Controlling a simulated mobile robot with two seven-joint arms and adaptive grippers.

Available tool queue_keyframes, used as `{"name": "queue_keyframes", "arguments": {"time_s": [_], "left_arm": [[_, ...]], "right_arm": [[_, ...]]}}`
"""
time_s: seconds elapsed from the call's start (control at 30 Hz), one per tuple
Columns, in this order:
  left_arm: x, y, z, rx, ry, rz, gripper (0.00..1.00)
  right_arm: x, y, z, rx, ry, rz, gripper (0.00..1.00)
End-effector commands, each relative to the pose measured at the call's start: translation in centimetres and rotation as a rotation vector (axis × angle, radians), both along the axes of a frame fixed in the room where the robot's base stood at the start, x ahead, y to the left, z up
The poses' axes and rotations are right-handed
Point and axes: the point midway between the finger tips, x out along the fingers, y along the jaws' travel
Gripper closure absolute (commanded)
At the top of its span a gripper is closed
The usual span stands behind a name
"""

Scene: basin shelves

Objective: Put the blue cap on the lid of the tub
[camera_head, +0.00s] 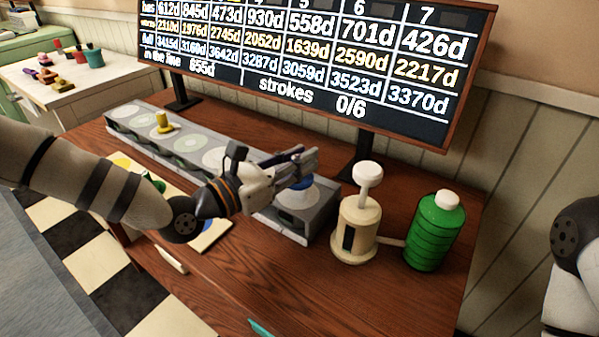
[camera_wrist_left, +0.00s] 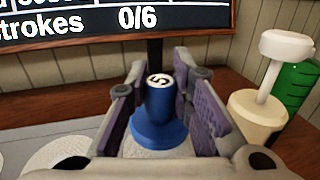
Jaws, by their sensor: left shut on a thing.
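The blue cap (camera_wrist_left: 159,103) is a blue piece with a wide round base and a narrower stem marked 5 on top. My left gripper (camera_head: 307,166) is shut on its stem, with a finger on each side in the left wrist view. In the head view the cap (camera_head: 303,184) is mostly hidden by the fingers, at the right end of the long grey rack (camera_head: 318,212). Whether its base touches the rack I cannot tell. A cream tub (camera_head: 354,230) with a white knob on a stem (camera_head: 367,177) stands just right of the rack. My right gripper is out of view.
A green ribbed bottle (camera_head: 434,232) stands right of the tub, joined to it by a pale tube. A yellow piece (camera_head: 164,123) stands on the rack. A display board (camera_head: 310,65) rises behind. The front right of the table is mostly clear.

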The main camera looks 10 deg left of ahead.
Motion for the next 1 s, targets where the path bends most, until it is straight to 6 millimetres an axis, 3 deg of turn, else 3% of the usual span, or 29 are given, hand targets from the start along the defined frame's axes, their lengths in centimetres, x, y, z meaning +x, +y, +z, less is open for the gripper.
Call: {"name": "queue_keyframes", "arguments": {"time_s": [0.03,0.13,0.47,0.5,0.57,0.9,1.0], "left_arm": [[0.1,-0.1,-1.7,0.001,0.013,0.001,1.0],[0.0,0.0,-3.6,0.0,0.012,0.001,1.0],[0.0,0.0,-3.6,0.002,0.004,0.001,1.0],[0.0,0.0,-3.6,0.002,0.004,0.001,0.75],[0.0,0.0,-3.5,0.002,0.003,0.001,0.61],[0.0,0.0,-3.2,0.001,0.002,0.0,0.59],[-0.9,0.9,-3.0,0.003,0.002,0.002,0.59]], "right_arm": [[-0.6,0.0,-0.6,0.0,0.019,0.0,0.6],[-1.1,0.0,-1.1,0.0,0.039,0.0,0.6],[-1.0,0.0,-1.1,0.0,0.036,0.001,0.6],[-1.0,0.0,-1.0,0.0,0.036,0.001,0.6],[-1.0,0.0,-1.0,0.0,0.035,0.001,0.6],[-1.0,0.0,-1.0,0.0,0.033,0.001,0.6],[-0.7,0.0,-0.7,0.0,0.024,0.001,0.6]]}}
